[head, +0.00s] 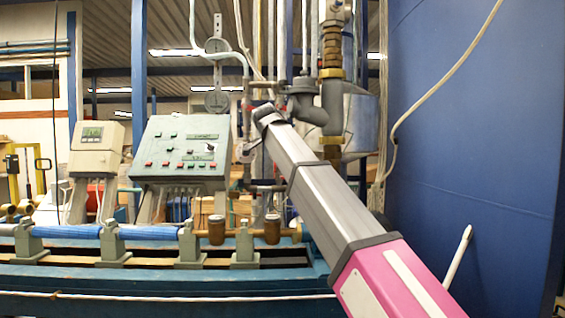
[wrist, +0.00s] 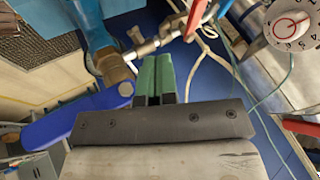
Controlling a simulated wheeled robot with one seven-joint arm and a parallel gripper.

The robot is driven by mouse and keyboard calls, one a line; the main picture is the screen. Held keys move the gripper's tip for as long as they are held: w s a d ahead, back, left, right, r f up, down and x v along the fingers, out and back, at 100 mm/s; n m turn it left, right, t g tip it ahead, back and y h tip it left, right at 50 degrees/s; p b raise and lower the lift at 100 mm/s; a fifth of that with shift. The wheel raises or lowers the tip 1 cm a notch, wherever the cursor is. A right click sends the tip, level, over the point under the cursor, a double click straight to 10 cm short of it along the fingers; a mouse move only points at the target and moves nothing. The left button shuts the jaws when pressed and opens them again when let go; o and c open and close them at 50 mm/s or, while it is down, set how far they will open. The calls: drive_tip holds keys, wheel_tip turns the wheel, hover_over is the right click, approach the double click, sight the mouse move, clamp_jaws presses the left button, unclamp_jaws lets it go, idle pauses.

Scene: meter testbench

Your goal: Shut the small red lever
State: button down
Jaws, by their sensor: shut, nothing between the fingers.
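A small red lever (wrist: 197,16) shows at the top of the wrist view, running up out of the frame from a thin silver pipe fitting (wrist: 147,47). My gripper (wrist: 157,58) has its two green fingers together with nothing between them. In the picture the fingertips lie below and left of the red lever; I see no clear contact with it. In the head view my arm reaches to the pipes in the middle, and its end hides the fingers and most of the fitting there. The lever cannot be made out surely in that view.
A large blue lever (wrist: 75,117) lies left of my fingers beside a brass fitting (wrist: 113,72). In the head view, a control box (head: 180,150) stands left of my arm and a blue wall (head: 480,130) closes the right.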

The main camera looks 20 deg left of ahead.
drive_tip(key=w+a+f, duration=0.1)
drive_tip(key=w+f, duration=0.5)
drive_tip(key=w, duration=0.2)
drive_tip(key=shift+a, duration=0.3)
drive_tip(key=shift+w+a, duration=0.65)
drive_tip(key=shift+r, duration=0.1)
drive_tip(key=shift+d, duration=0.1)
